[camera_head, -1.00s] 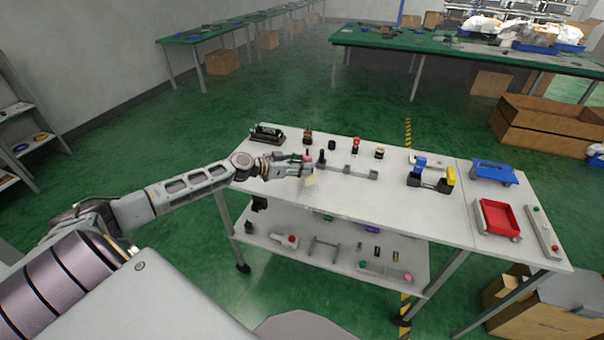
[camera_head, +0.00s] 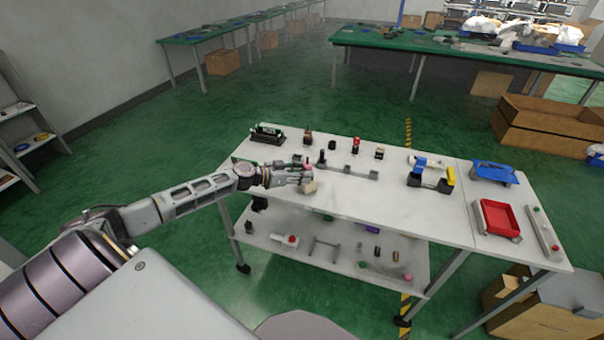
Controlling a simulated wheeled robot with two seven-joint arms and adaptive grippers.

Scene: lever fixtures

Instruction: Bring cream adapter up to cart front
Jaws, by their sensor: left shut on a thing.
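My left gripper (camera_head: 303,180) reaches in from the left over the front left part of the cart's white top (camera_head: 372,212). It is shut on the small cream adapter (camera_head: 310,187), which shows at its fingertips near the cart's front edge. Whether the adapter touches the top or hangs just above it I cannot tell. The fingers hide part of it. My right gripper is not in view.
Behind the gripper stand a grey bar fixture with a black lever (camera_head: 321,157), a red-topped fixture (camera_head: 356,145) and a black device (camera_head: 267,134). A blue and yellow fixture (camera_head: 432,175) and a red tray (camera_head: 497,219) are to the right. The front middle is clear.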

